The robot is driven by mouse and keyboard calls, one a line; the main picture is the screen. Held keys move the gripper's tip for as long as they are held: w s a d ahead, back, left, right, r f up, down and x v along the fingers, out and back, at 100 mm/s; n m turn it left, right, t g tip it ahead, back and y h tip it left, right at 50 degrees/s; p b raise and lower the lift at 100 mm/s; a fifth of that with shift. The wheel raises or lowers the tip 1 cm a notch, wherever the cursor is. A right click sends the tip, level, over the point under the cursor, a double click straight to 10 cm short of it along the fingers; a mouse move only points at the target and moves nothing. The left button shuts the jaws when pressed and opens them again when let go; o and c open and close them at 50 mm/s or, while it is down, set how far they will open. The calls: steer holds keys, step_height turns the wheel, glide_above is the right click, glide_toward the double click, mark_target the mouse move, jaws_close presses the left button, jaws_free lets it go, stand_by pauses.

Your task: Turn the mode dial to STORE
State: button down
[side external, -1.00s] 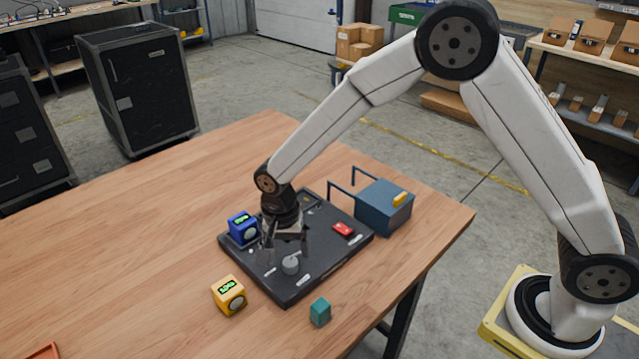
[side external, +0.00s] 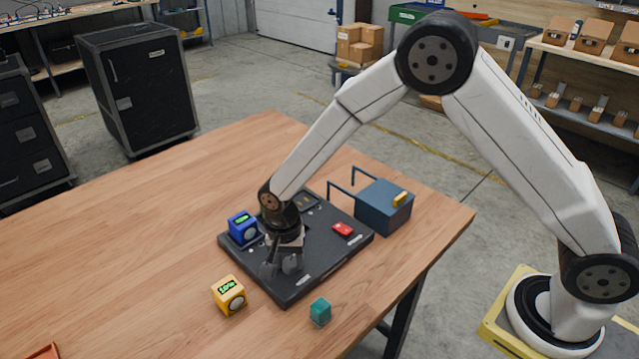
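The mode dial is a grey round knob (side external: 292,264) standing on the dark panel (side external: 312,285), near its front edge. My gripper (side external: 284,266) points down over the front part of the panel, low at the dial. One finger shows just left of the dial, with a narrow gap between them in the picture. The other finger is mostly hidden, at the right or behind the knob. The fingers look spread, and no contact with the dial can be made out. The labels around the dial are too small to read.
A blue cube with a display (side external: 242,228) sits on the panel's left corner, and a red switch (side external: 343,229) is at its right. A yellow cube (side external: 229,295) and a teal block (side external: 320,312) lie in front. A blue-grey box (side external: 384,207) stands behind right.

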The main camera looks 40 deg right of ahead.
steer(key=shift+n, duration=0.3)
steer(key=n, duration=1.1)
steer(key=shift+t, duration=0.3)
steer(key=n, duration=0.6)
steer(key=shift+s+d+n, duration=0.1)
steer(key=shift+n, duration=0.3)
steer(key=n, duration=0.5)
steer(key=shift+n, duration=0.3)
steer(key=shift+c, duration=1.2)
jaws_free()
